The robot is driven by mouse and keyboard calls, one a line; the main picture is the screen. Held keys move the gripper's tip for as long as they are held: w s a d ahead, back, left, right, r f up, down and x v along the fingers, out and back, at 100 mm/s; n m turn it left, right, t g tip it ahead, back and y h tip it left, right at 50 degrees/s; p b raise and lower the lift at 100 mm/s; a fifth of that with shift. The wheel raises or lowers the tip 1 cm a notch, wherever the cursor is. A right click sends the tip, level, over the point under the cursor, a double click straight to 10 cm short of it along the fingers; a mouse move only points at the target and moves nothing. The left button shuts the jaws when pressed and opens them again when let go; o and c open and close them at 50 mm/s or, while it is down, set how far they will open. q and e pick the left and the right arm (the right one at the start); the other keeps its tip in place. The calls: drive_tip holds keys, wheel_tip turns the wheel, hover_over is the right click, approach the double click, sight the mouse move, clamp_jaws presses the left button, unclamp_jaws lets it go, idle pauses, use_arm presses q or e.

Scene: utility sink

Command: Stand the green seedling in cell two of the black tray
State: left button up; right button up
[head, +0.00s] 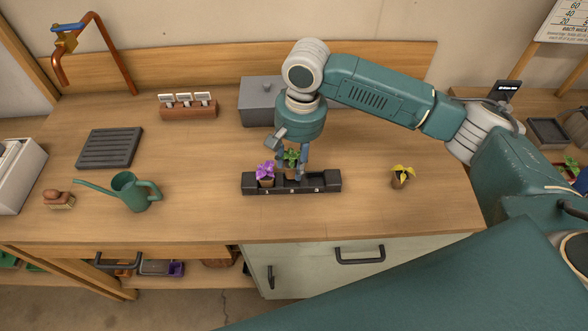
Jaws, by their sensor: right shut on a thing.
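The black tray (332,187) lies on the wooden counter in the head view, with its cells in a row. A purple seedling (266,172) stands in its left cell. The green seedling (291,158) is upright at the tray's middle cell, between the fingers of my right gripper (290,172). My right gripper is shut on it from above. I cannot tell whether its pot rests on the cell floor. The right cell looks empty. A yellow seedling (401,175) stands on the counter to the right of the tray. My left gripper is not in view.
A green watering can (133,191) and a brush (58,199) are at the left. A dark slatted rack (109,148), a terracotta holder with white labels (188,109) and a grey box (259,101) stand farther back. The counter around the yellow seedling is clear.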

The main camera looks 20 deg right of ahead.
sight(294, 172)
drive_tip(key=shift+f, duration=0.35)
wheel_tip(294, 172, down, 4)
drive_tip(key=shift+r+p, duration=0.1)
drive_tip(key=shift+p, duration=0.2)
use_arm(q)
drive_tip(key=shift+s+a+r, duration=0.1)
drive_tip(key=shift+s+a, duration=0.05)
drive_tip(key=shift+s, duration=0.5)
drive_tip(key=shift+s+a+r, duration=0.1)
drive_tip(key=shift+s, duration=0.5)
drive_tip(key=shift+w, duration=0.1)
use_arm(e)
drive_tip(key=o, duration=1)
drive_tip(key=shift+f, duration=0.2)
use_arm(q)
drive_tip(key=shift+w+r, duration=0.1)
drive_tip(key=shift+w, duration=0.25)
use_arm(e)
drive_tip(key=shift+r, duration=0.1)
use_arm(q)
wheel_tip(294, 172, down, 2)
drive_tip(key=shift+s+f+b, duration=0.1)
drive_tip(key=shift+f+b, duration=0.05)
drive_tip(key=shift+b, duration=0.95)
use_arm(e)
drive_tip(key=r, duration=0.8)
drive_tip(key=d+r, duration=0.1)
drive_tip(key=r, duration=0.3)
drive_tip(key=shift+s, duration=0.15)
